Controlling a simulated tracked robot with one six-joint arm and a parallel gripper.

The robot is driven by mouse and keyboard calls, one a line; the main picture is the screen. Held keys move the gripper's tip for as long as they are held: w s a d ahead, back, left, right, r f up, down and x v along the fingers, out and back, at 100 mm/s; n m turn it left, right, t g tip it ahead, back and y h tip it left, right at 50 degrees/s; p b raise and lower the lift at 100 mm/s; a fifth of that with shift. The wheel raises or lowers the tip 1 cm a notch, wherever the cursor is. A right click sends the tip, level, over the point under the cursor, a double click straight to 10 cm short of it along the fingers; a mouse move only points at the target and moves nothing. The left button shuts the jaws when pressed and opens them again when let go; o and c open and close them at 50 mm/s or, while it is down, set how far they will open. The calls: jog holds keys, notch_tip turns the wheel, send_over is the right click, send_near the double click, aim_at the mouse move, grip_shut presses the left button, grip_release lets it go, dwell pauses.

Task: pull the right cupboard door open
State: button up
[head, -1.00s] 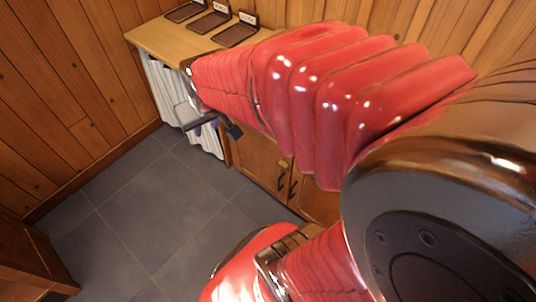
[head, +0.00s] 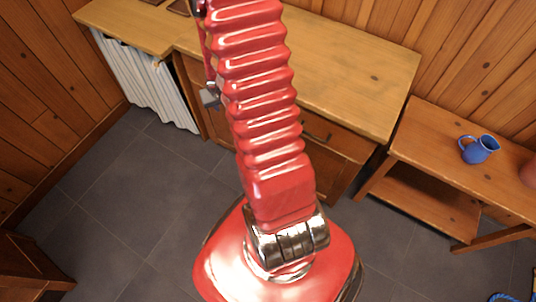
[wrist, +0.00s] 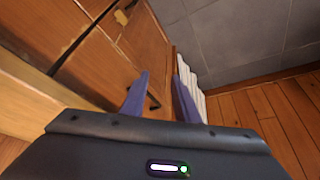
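The cupboard (head: 350,75) stands against the wall with a wooden top. My arm crosses its front in the head view and hides most of its doors. A strip of the right door (head: 325,172) shows below a drawer with a dark handle (head: 317,133). My gripper (wrist: 160,85) is open in the wrist view, its two blue-purple fingers apart. A dark handle (wrist: 154,98) shows by the left finger, against wood; I cannot tell which door it belongs to or whether they touch. The doors look shut where visible.
A white curtain (head: 145,80) hangs under the counter left of the cupboard. A low bench (head: 430,135) with a blue mug (head: 480,148) stands at the right. Grey tiled floor (head: 125,190) is clear in front. A wooden piece (head: 30,265) stands at the lower left.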

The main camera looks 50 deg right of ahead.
jog(key=s+d+f+m, duration=0.1)
jog(key=s+d+f, duration=0.1)
jog(key=s+f, duration=0.3)
jog(key=s+d+f+m, duration=0.1)
jog(key=s+f, duration=0.4)
jog(key=f, duration=0.8)
jog(key=s+d+f+m+g, duration=0.1)
jog(key=s+d+f, duration=0.3)
jog(key=f, duration=0.5)
jog(key=shift+s+m+h, duration=0.4)
jog(key=shift+s, duration=0.3)
jog(key=shift+x, duration=6.9)
jog(key=shift+s, duration=0.15)
jog(key=shift+c, duration=0.3)
grip_shut()
